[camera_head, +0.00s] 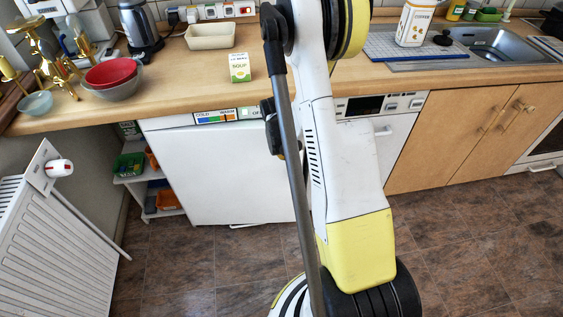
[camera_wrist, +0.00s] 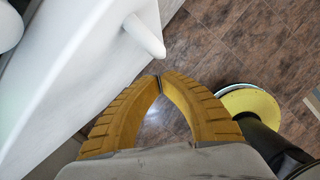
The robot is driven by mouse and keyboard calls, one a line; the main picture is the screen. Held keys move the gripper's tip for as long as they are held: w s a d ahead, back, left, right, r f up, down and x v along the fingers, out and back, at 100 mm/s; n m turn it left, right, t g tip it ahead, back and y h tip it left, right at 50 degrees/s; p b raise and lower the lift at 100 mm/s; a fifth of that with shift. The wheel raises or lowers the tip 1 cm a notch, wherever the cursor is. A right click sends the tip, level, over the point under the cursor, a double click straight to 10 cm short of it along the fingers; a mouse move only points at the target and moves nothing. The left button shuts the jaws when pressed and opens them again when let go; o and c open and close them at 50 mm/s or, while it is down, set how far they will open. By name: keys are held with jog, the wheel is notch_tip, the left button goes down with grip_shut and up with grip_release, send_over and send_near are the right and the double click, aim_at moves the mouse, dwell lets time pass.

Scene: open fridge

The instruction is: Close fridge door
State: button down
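The white fridge (camera_head: 235,175) stands under the wooden counter, left of my arm in the head view. A coloured cold/warm strip (camera_head: 214,116) runs along its top. Its front looks near flush with the counter, but I cannot tell whether a gap remains; my arm covers its right side. In the wrist view my gripper (camera_wrist: 160,82) has its yellow fingers curved together, tips meeting, with nothing between them. A white panel (camera_wrist: 75,75) with a rounded white peg-like handle (camera_wrist: 145,36) lies just beyond and left of the fingertips, apparently not touching. My gripper is mostly hidden in the head view.
A white radiator (camera_head: 50,250) stands at the left, beside a small shelf (camera_head: 150,180). A white appliance (camera_head: 395,145) and wooden cupboards (camera_head: 470,135) are to the right. Bowls (camera_head: 110,75) and a soup carton (camera_head: 240,68) stand on the counter. Brown tiled floor (camera_head: 480,250) is open at right.

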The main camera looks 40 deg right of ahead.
jog(key=shift+w+d, duration=0.15)
jog(key=shift+d, duration=0.35)
jog(key=w+d, duration=0.2)
jog(key=shift+w+d, duration=0.3)
jog(key=shift+d, duration=0.1)
jog(key=shift+a, duration=0.1)
